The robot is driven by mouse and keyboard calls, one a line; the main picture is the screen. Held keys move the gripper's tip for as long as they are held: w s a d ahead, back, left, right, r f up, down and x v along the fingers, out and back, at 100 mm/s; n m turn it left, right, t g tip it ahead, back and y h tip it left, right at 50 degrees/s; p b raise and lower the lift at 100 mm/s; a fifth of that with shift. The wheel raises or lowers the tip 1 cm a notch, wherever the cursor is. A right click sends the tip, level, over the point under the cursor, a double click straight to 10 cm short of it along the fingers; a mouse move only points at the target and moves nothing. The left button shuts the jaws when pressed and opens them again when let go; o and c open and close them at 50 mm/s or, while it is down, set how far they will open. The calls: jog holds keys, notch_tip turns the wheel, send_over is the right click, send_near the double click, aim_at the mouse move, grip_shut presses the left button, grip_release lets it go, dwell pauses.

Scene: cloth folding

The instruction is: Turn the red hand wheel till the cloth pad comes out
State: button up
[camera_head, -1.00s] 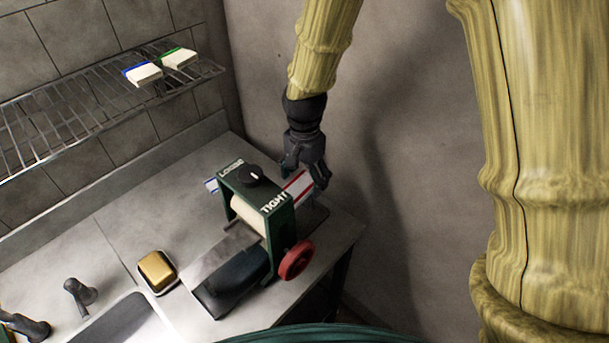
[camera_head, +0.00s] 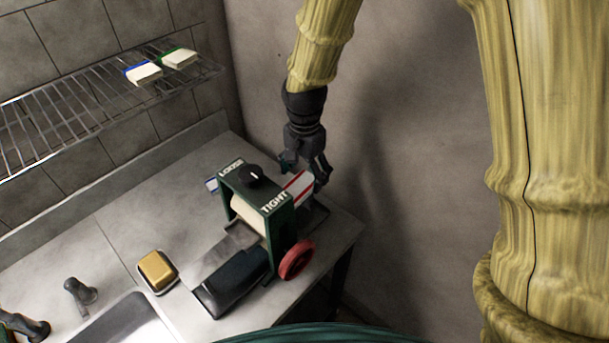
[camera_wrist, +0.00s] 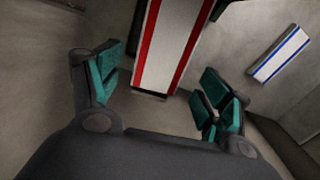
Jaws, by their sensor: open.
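The red hand wheel (camera_head: 297,260) is on the front right side of a green roller press (camera_head: 283,228) on the counter. A white cloth pad with red stripes (camera_head: 300,185) sticks out at the back right of the press. My gripper (camera_head: 305,175) is at that end of the pad, away from the wheel. In the wrist view the pad (camera_wrist: 170,45) lies ahead between the spread fingers of my open gripper (camera_wrist: 160,98), with gaps on both sides. The pad's other end is hidden by the press. A pale roller (camera_head: 249,215) shows inside the frame.
A black knob (camera_head: 253,176) sits on top between the words LOOSE and TIGHT. A blue-striped pad (camera_head: 211,185) lies behind the press. A dark tray (camera_head: 232,280) lies in front, with a yellow sponge (camera_head: 157,270) to its left. Two pads lie on the wire rack (camera_head: 60,105).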

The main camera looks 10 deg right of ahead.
aim_at(305, 180)
notch_tip(305, 180, up, 10)
jog(key=shift+r, duration=0.25)
dwell(0.6)
